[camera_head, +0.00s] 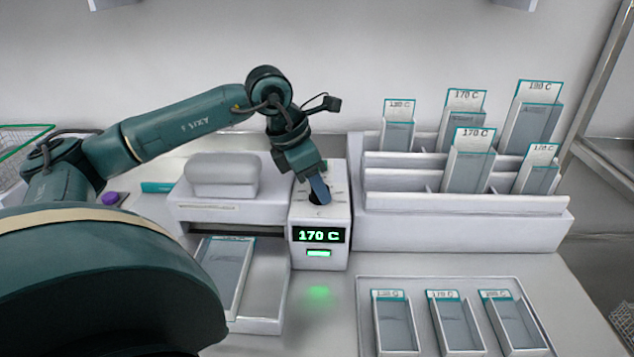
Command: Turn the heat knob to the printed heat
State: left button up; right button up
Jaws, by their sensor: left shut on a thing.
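A white control box (338,256) stands at the middle of the counter. Its display (319,235) reads 170 C in green, and a green light (319,253) glows below it. The heat knob (319,198) is a dark round part on the box's sloped top, mostly hidden by my left gripper. My left gripper (319,192) reaches down from above and is shut on the knob. A pouch (223,272) with a teal-edged label lies in the open bay left of the box; its print is too small to read. My right gripper is not in view.
A white sealer with a rounded lid (222,176) adjoins the box on the left. A stepped rack (460,226) on the right holds several labelled pouches, some reading 170 C. A tray (364,310) in front holds 3 pouches. A purple object (110,198) lies at the left.

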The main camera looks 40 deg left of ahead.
pick_arm(q)
jog(key=m, duration=0.2)
jog(key=m+h, duration=0.1)
jog(key=shift+w+a+r+m+g, duration=0.1)
jog(key=shift+w+m+g, duration=0.05)
jog(key=shift+m+g, duration=0.25)
jog(key=shift+m+g+h+p, duration=0.4)
jog(key=shift+m+g, duration=0.1)
jog(key=shift+m, duration=1)
jog(key=o, duration=1)
jog(key=v, duration=1.3)
jog(key=shift+a, duration=0.1)
